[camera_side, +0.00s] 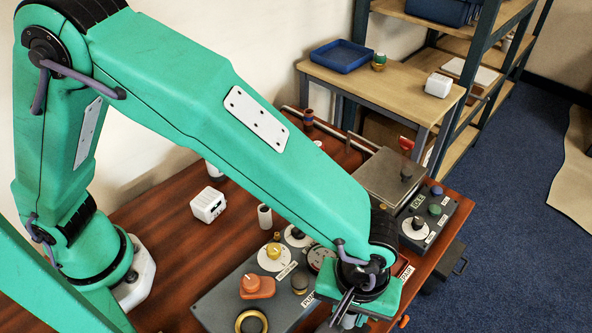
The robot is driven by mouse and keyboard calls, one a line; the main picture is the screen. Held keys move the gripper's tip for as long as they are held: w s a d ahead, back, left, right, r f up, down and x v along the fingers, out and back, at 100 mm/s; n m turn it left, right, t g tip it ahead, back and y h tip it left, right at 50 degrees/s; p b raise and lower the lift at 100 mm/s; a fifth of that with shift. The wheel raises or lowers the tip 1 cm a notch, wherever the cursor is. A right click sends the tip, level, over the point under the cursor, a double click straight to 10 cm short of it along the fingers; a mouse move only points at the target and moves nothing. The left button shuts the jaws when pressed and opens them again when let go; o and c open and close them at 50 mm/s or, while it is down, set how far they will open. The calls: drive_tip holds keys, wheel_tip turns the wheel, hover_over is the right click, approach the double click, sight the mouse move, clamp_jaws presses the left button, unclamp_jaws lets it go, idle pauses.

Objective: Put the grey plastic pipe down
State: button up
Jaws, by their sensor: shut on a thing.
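My gripper (345,308) is at the bottom of the side view, pointing down over the right part of the dark grey control panel (222,302). It is shut on the grey plastic pipe (349,321), of which only a small pale piece shows below the wrist. The wrist and the picture's lower edge hide the rest, and I cannot tell whether the pipe touches anything below.
The panel carries an orange knob (256,286), a yellow knob (273,251) and a brass ring (251,322). A short pale cylinder (265,217) and a white box (207,205) stand behind it. A metal-lidded box (378,178) and a switch box (437,218) lie right. Bare wood shows at left.

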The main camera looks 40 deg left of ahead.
sight(347, 320)
drive_tip(key=shift+f, duration=1.85)
drive_tip(key=shift+f, duration=0.1)
drive_tip(key=o, duration=1)
drive_tip(key=shift+c, duration=0.2)
wheel_tip(347, 320, up, 12)
drive_tip(key=shift+r, duration=0.15)
